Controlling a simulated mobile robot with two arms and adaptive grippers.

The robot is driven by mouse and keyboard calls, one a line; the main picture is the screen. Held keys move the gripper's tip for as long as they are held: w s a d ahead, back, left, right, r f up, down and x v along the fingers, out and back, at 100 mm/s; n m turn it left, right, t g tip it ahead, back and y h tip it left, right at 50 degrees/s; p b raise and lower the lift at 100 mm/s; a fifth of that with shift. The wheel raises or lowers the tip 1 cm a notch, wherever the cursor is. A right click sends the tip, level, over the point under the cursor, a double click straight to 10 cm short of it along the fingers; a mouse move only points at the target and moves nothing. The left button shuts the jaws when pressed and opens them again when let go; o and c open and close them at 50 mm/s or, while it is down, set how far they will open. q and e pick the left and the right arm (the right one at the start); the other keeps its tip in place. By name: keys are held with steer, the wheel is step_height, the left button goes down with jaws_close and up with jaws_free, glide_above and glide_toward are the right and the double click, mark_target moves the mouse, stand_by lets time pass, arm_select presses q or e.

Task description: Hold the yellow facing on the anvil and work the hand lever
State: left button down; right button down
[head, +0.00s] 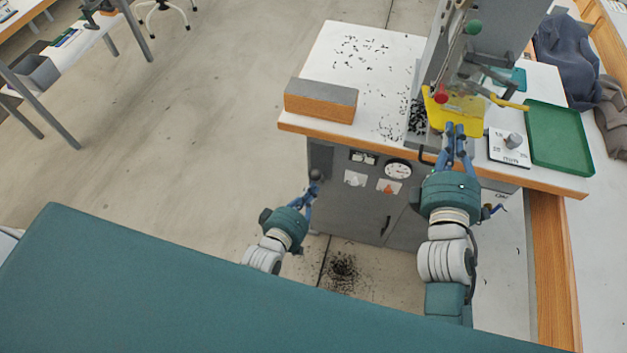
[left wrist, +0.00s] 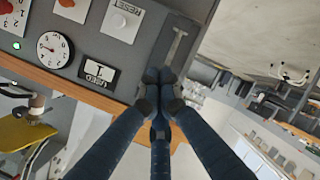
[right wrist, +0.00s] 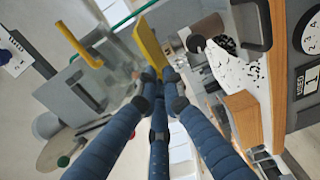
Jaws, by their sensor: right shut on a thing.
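The yellow facing (head: 458,112) is at the press (head: 452,55), in front of its column. My right gripper (head: 456,131) is shut on its near edge. In the right wrist view, the facing (right wrist: 150,45) stands almost edge-on between the fingertips (right wrist: 158,78). The anvil is hidden, so contact with it cannot be told. A yellow bar (head: 508,103) sticks out to the right of the press and may be the hand lever; it shows in the right wrist view (right wrist: 80,45).
A wooden-faced block (head: 318,107) stands at the bench's front left corner. A green tray (head: 560,138) and a marked plate with a knob (head: 510,147) lie to the right. The cabinet front (head: 350,205) carries a dial and handle. Dark bits litter the bench top.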

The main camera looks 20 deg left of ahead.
mark_target(314, 180)
arm_select(q)
steer(key=shift+w+r, duration=0.4)
steer(key=shift+w, duration=0.3)
steer(key=shift+w+r, duration=0.35)
steer(key=shift+w, duration=0.35)
stand_by(1.3)
stand_by(0.4)
steer(key=shift+s+f, duration=0.35)
steer(key=shift+s, duration=0.3)
steer(key=shift+s+f, duration=0.3)
steer(key=shift+s, duration=0.4)
steer(key=shift+s+f, duration=0.35)
steer(key=shift+s, duration=0.3)
steer(key=shift+s+f, duration=0.4)
steer(key=shift+s, duration=0.35)
steer(key=shift+s+f, duration=0.35)
steer(key=shift+s, duration=0.4)
steer(key=shift+s+f, duration=0.4)
steer(key=shift+s, duration=0.35)
steer(key=v, duration=1.2)
